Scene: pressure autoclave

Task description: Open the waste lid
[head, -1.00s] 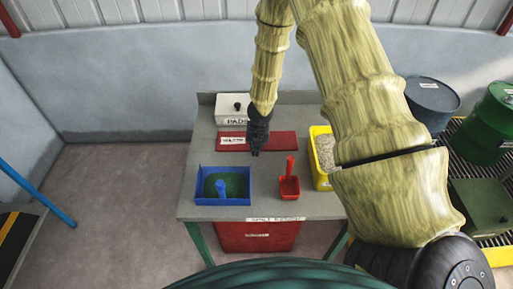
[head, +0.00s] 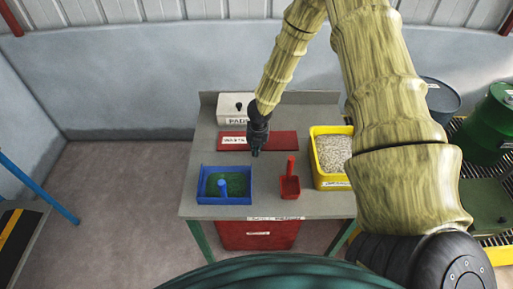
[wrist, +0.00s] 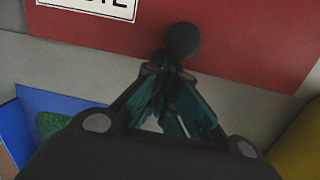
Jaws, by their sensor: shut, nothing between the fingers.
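The waste lid (head: 284,141) is a flat red panel with a white label, lying flat on the grey bench top. It also fills the upper part of the wrist view (wrist: 240,50). A round black knob (wrist: 182,41) shows on the lid near its front edge in the wrist view; my arm hides it in the head view. My gripper (head: 256,153) is over the lid's front edge, pointing down. In the wrist view the fingertips (wrist: 170,62) are together and empty, close to the knob. I cannot tell whether they touch it.
On the bench (head: 262,205) stand a blue tray (head: 203,184) with green contents, a red scoop (head: 290,186), a yellow bin (head: 333,182) of granules and a white PADS box (head: 234,107). A red bin (head: 258,236) is under the bench. Drums stand at right.

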